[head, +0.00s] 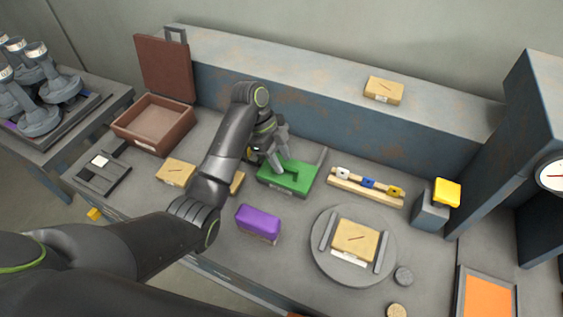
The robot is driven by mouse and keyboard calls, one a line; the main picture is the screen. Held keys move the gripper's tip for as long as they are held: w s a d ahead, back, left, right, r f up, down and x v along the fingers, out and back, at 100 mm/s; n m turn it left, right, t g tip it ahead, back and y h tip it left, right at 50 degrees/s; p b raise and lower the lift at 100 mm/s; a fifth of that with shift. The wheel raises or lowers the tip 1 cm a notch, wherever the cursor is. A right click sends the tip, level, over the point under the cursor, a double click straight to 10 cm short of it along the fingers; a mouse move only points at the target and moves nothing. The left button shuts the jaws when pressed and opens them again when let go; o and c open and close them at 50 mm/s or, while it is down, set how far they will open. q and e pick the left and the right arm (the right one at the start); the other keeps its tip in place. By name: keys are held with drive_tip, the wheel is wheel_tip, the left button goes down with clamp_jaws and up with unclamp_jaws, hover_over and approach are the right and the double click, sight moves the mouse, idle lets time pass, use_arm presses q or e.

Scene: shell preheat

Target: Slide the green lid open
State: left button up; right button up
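The green lid (296,181) lies flat on the grey worktop, near the base of the long raised ledge. A grey upright edge (319,161) stands at its right end. My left arm reaches in from the left, and my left gripper (280,163) is over the back left part of the lid, with its fingers pointing down. The fingers are small and partly hidden, so I cannot tell whether they touch the lid or hold anything on it. My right gripper is not in view.
A purple block (258,221) stands just in front of the lid. A wooden rack (366,187) with coloured pieces is to its right. A round grey turntable (320,270) carries a wooden block (355,240). An open brown box (155,125) stands at the left.

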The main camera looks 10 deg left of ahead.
use_arm(q)
drive_tip(key=shift+d+f, duration=0.2)
drive_tip(key=shift+f, duration=0.2)
drive_tip(key=shift+c, duration=0.2)
clamp_jaws()
